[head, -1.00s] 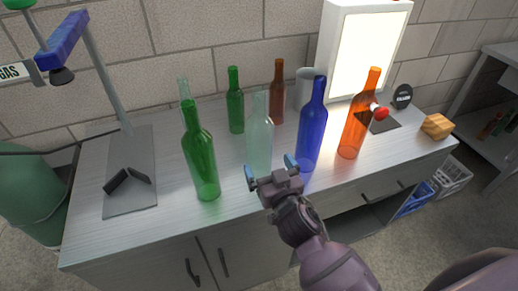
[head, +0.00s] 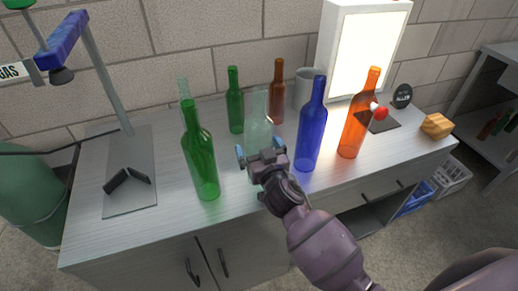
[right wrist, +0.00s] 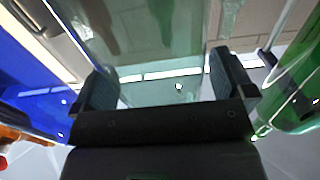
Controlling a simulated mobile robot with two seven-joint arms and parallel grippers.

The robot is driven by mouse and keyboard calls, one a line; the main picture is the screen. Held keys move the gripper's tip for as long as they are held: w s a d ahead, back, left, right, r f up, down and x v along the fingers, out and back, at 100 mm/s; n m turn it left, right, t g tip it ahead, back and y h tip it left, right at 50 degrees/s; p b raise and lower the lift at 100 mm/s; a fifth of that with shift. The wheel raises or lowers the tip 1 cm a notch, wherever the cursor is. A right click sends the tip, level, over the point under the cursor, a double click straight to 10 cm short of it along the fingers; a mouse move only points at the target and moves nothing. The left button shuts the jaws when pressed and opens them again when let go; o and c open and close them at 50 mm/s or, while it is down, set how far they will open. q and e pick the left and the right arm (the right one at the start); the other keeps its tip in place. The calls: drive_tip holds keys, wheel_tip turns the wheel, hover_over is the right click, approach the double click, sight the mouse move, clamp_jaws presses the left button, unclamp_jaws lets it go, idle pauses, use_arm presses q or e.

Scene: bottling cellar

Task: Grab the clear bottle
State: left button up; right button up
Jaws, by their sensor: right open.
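The clear bottle (head: 259,112) stands upright near the middle of the bench, its lower part hidden by my right gripper. My right gripper (head: 260,149) is open, with one finger to each side of the bottle in the head view. In the right wrist view the clear glass (right wrist: 160,45) fills the space ahead of and between the open fingers (right wrist: 165,85). I cannot tell whether either finger touches it. My left gripper is not in view.
A green bottle (head: 200,160) stands close on the left and a blue bottle (head: 309,135) close on the right. An orange bottle (head: 354,125) stands farther right.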

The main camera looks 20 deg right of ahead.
drive_tip(key=shift+c, duration=0.2)
drive_tip(key=c, duration=1.2)
drive_tip(key=shift+r, duration=0.1)
